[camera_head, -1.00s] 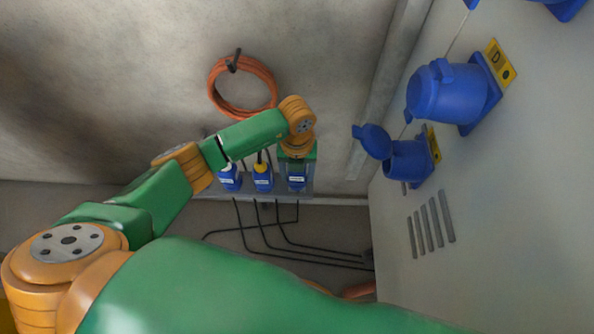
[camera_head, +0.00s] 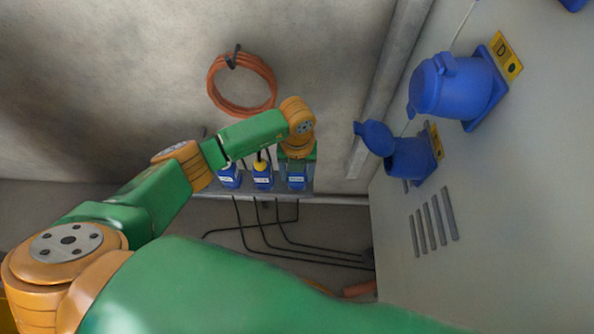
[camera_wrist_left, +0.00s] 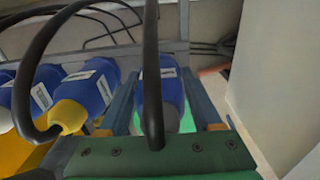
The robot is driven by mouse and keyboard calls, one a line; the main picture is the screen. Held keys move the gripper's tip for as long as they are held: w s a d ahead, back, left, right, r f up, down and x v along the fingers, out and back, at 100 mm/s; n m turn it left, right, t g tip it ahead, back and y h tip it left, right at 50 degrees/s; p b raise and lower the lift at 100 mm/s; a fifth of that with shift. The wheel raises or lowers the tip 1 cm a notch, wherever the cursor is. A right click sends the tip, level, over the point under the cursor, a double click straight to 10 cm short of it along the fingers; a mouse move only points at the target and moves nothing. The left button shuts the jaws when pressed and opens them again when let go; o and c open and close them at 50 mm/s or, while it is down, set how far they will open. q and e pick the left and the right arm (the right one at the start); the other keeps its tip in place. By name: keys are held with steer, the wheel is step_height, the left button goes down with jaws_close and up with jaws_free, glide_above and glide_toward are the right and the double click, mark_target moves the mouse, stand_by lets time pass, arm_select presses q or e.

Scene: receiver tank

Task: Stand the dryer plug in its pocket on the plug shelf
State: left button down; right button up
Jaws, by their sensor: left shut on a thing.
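My left gripper (camera_head: 297,168) points down at the right end of the grey plug shelf (camera_head: 280,195). It is shut on a blue plug (camera_head: 297,183), taken as the dryer plug; its label is too small to read. In the left wrist view this plug (camera_wrist_left: 172,92) is between the two fingers of my left gripper (camera_wrist_left: 164,88), and a black cable crosses in front. The plug looks upright at the shelf, in line with its neighbours. Its lower end and the pocket are hidden, so I cannot tell how deep it sits. My right gripper is not in view.
Two more blue plugs stand to the left, a yellow-collared one (camera_head: 263,182) and another (camera_head: 230,180). Black cables (camera_head: 280,245) hang below the shelf. An orange hose coil (camera_head: 242,85) hangs above. Blue sockets (camera_head: 452,88) project from the grey cabinet (camera_head: 500,220) at right.

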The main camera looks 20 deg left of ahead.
arm_select(q)
steer(key=shift+f+b, duration=0.4)
steer(key=shift+f, duration=0.15)
jaws_free()
steer(key=shift+r, duration=0.1)
